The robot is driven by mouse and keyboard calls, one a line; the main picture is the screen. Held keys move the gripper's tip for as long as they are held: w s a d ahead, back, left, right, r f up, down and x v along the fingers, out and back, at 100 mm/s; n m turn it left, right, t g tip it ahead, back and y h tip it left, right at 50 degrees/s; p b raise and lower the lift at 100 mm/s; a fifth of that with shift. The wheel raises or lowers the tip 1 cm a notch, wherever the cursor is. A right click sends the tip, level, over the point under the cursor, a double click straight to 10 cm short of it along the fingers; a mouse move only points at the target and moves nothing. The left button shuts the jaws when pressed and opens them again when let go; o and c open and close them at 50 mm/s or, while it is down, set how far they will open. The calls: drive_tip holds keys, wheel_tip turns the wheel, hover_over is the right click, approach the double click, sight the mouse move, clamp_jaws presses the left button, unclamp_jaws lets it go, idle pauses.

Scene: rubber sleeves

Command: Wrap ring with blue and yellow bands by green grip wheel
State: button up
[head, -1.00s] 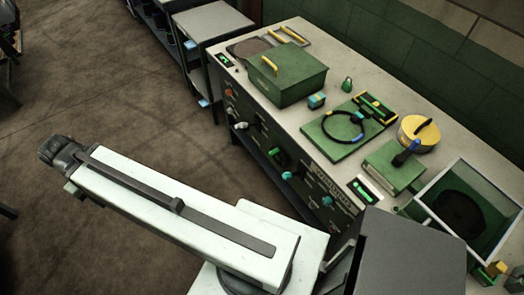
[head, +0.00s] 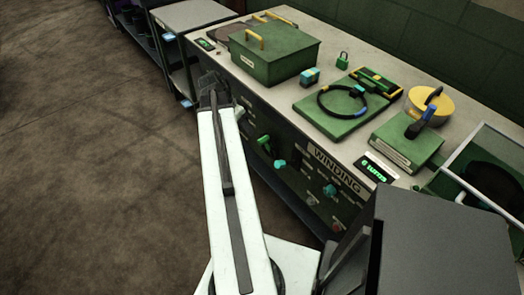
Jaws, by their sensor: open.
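A black ring (head: 318,101) with blue and yellow bands lies on a green board (head: 318,125) on the worktop. A light-blue block sits at its upper right. A green grip (head: 264,144) sticks out of the dark front panel, below the worktop edge; I take it for the grip wheel, though its wheel shape is not clear. My gripper (head: 212,88) is at the far end of my white arm, in front of the panel's left part. It is open and appears empty, apart from the ring and left of the green grip. Its fingers are small and dark against the panel.
A green box with yellow handles (head: 275,60) stands behind my gripper. Teal knobs (head: 280,164) jut from the panel. Floor at left is clear.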

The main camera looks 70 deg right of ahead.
sight(262, 139)
drive_tip(key=shift+m, duration=0.6)
drive_tip(key=s+d+f+b, duration=0.1)
drive_tip(key=f+b, duration=0.1)
drive_tip(key=s+d+f+b, duration=0.1)
drive_tip(key=s+f+b, duration=0.1)
drive_tip(key=f, duration=0.1)
drive_tip(key=s+d+f+b, duration=0.1)
drive_tip(key=s+f+b, duration=0.1)
drive_tip(key=shift+s+d+f+b, duration=0.1)
drive_tip(key=shift+f+b, duration=0.2)
drive_tip(key=shift+b, duration=0.1)
drive_tip(key=shift+s+d+f, duration=0.15)
drive_tip(key=shift+s+f, duration=0.05)
drive_tip(key=shift+r, duration=0.1)
clamp_jaws()
